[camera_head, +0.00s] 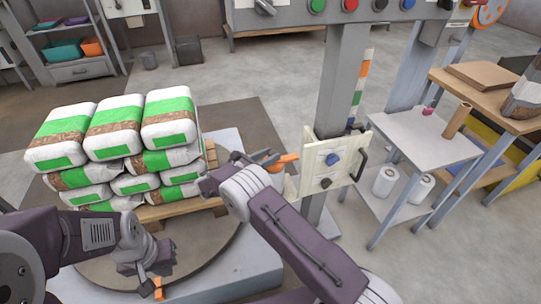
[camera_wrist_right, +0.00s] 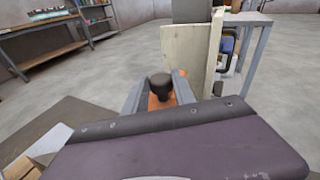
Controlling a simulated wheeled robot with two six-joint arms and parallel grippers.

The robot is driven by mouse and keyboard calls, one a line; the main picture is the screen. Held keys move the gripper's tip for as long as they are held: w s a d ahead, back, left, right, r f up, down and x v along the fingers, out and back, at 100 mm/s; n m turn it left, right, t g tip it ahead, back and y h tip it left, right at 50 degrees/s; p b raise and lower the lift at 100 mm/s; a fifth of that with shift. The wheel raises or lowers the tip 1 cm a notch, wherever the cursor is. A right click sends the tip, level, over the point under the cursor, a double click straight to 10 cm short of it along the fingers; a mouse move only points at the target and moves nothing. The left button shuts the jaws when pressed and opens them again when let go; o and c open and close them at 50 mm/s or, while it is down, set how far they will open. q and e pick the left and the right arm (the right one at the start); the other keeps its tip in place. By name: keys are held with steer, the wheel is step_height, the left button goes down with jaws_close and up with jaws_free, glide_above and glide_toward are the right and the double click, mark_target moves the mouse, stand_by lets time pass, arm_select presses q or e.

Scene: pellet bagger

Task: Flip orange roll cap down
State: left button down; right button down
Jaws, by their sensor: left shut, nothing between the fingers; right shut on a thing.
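An orange part (camera_head: 285,160), seemingly the orange roll cap, shows at my right gripper (camera_head: 272,160), beside the post. In the right wrist view, my right gripper (camera_wrist_right: 158,94) is shut around a dark round knob (camera_wrist_right: 160,84), with orange (camera_wrist_right: 157,103) just below it between the fingers. Whether the knob belongs to the cap, and how the cap is tilted, I cannot tell. My left gripper (camera_head: 152,282) is shut and empty, low at the front left, with a small orange patch at its tip.
Stacked white and green bags (camera_head: 112,130) sit on a pallet (camera_head: 180,208) on a round turntable (camera_head: 205,255). A grey post (camera_head: 340,85) with a knobbed panel (camera_head: 330,165) stands close right of my right gripper.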

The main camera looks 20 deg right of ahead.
steer(key=shift+f, duration=0.1)
stand_by(0.4)
steer(key=c, duration=1.3)
jaws_free()
steer(key=shift+s+a, duration=0.1)
steer(key=shift+a, duration=0.15)
steer(key=p+v, duration=0.2)
steer(key=v, duration=0.6)
steer(key=shift+s+a, duration=0.15)
steer(key=shift+a, duration=0.05)
